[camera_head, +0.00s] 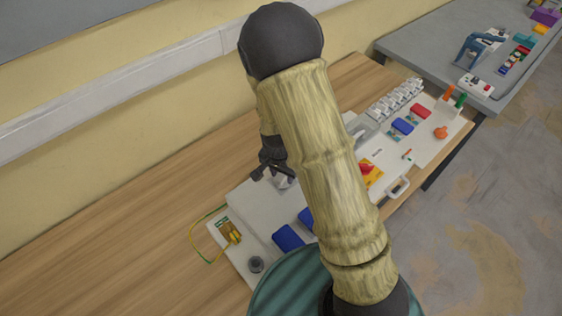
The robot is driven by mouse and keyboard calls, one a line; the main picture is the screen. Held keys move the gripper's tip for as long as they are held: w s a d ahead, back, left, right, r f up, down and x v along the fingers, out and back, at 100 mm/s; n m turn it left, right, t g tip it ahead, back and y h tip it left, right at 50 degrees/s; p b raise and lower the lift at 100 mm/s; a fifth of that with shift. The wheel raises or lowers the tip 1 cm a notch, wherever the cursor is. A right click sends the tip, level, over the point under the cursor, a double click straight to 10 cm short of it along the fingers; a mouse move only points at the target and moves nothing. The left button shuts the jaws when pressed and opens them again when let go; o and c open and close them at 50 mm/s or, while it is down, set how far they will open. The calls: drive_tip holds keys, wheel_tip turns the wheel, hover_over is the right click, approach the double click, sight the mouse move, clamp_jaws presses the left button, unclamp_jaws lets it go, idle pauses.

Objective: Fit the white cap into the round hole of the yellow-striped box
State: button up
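My gripper (271,170) is dark and points down over the left part of a white board (250,205) on the wooden table. A small pale grey-white piece (283,181) shows just below and right of its fingers. I cannot tell whether this is the white cap, or whether it is held. The finger gap is too small to read. No yellow-striped box with a round hole can be made out; my arm covers the middle of the board. A small yellow-brown block (230,231) with a yellow-green wire sits at the board's left end.
Blue blocks (288,238) and a grey round knob (256,264) are near the board's front left. Red and blue blocks (402,126), a row of white sockets (394,100) and an orange knob (441,132) stand right. Bare wooden table (120,240) lies left.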

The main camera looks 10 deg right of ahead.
wheel_tip(320, 180, up, 17)
drive_tip(key=s+a, duration=0.1)
drive_tip(key=shift+s+b, duration=0.3)
drive_tip(key=shift+b, duration=0.05)
wheel_tip(320, 180, up, 7)
drive_tip(key=p, duration=0.7)
idle(0.5)
